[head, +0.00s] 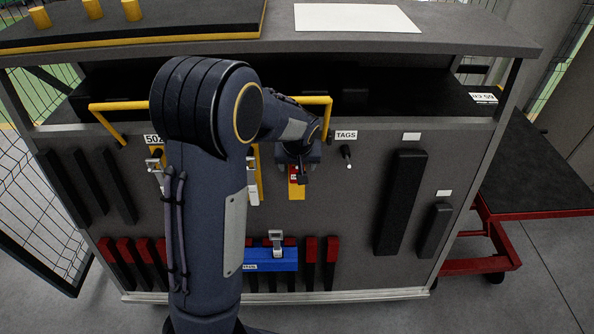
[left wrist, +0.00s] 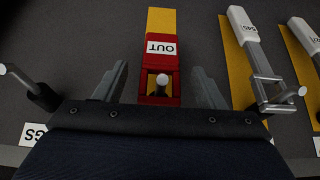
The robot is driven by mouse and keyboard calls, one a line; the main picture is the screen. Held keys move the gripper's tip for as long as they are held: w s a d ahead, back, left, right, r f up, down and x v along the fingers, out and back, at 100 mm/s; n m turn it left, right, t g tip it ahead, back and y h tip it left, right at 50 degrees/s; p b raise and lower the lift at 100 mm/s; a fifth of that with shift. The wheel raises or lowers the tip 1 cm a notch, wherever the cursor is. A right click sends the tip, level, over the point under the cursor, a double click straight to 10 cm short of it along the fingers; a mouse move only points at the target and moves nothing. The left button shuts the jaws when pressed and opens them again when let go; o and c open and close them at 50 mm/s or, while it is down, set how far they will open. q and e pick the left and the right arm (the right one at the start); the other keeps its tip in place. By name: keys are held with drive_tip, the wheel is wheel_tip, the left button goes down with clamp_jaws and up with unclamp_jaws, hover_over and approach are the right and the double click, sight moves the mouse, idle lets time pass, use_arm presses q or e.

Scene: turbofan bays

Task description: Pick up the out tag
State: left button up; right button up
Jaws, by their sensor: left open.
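The out tag is a red piece with a white label reading OUT (left wrist: 160,48). It hangs against the grey panel on a metal peg that shows through its opening, with a yellow strip behind it. In the head view the tag's red part (head: 296,178) shows just below my gripper. My left gripper (left wrist: 160,85) is open, with one finger on each side of the tag. A gap shows between each finger and the tag. In the head view my left gripper (head: 298,160) is partly hidden by its wrist. My right gripper is in neither view.
A bare peg (head: 346,153) stands right of the tag, under the TAGS label (head: 346,135). White-handled items (left wrist: 255,60) on yellow strips hang beside it. A blue holder (head: 272,262) sits lower. A yellow rail (head: 318,101) and the shelf edge lie above. Black blocks (head: 400,200) are at right.

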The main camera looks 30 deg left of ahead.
use_arm(q)
drive_tip(key=shift+w+a+f, duration=0.1)
drive_tip(key=shift+w+f, duration=0.05)
drive_tip(key=shift+f, duration=0.5)
drive_tip(key=c, duration=1)
drive_tip(key=shift+c, duration=0.2)
drive_tip(key=shift+r, duration=0.1)
drive_tip(key=shift+r, duration=0.5)
drive_tip(key=s+d+b, duration=0.1)
drive_tip(key=s+d, duration=0.8)
drive_tip(key=s, duration=0.6)
drive_tip(key=shift+s+d+r+b, duration=0.15)
drive_tip(key=shift+s+d+b, duration=0.05)
drive_tip(key=shift+b, duration=0.15)
drive_tip(key=shift+r, duration=0.15)
